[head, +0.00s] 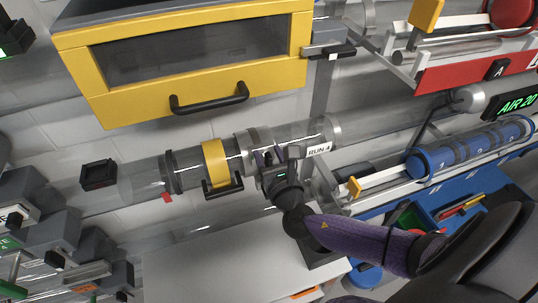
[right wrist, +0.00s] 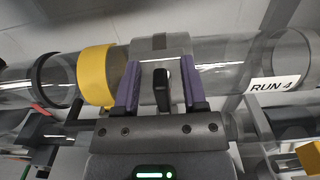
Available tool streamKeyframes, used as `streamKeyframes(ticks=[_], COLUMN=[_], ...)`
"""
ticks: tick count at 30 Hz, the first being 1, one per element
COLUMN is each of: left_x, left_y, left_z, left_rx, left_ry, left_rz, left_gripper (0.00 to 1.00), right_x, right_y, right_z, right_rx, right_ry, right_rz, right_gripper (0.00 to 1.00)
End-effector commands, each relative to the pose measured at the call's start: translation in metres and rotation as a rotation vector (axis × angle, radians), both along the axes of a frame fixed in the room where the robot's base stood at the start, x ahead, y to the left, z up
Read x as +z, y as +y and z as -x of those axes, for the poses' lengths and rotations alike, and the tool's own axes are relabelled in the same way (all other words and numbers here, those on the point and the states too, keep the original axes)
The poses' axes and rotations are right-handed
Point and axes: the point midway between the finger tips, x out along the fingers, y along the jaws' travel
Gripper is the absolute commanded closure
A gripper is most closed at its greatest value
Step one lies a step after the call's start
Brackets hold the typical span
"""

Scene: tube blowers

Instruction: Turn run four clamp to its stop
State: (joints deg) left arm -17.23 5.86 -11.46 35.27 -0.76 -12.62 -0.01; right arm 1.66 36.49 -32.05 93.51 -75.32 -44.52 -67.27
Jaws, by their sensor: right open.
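The run four tube is a clear pipe with a "RUN 4" label (head: 319,149); the label also shows in the right wrist view (right wrist: 272,86). A grey clamp band (right wrist: 160,45) wraps the tube, with a black lever (right wrist: 162,88) pointing toward my wrist camera. My right gripper (right wrist: 161,88) is open, with one purple finger on each side of the lever and visible gaps between. In the head view my right gripper (head: 268,157) is at the tube and hides much of the clamp. My left gripper is not in view.
A yellow collar (head: 214,162) sits on the tube left of the clamp. A yellow-framed cabinet (head: 190,60) with a black handle hangs above. A blue tube carrier (head: 470,146) and a blue tray (head: 485,215) are at the right. Grey units (head: 50,238) crowd the lower left.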

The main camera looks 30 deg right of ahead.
Motion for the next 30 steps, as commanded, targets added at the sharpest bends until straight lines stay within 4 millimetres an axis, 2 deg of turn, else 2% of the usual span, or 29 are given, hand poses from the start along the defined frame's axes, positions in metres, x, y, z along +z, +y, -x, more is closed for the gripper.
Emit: streamKeyframes(ticks=[2, 3, 10, 22, 30], left_x=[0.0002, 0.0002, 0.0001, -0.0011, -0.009], left_y=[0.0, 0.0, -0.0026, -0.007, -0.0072], left_z=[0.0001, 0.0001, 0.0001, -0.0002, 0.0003], left_rx=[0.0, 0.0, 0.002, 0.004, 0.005], left_ry=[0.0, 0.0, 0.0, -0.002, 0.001], left_rz=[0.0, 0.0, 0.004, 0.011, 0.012], left_gripper=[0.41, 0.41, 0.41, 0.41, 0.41], right_x=[0.0001, 0.0001, 0.0001, -0.0004, -0.0017], right_y=[0.0, 0.0001, 0.0001, -0.0002, -0.0038], right_z=[0.0002, 0.0003, 0.0004, 0.0007, 0.0012], right_rx=[0.0, 0.0, 0.0, 0.0, -0.001], right_ry=[0.0, 0.0, 0.0, -0.004, -0.037], right_rz=[0.0, 0.0, 0.0, -0.016, -0.143], right_gripper=[0.46, 0.5, 0.99, 1.0, 1.0])
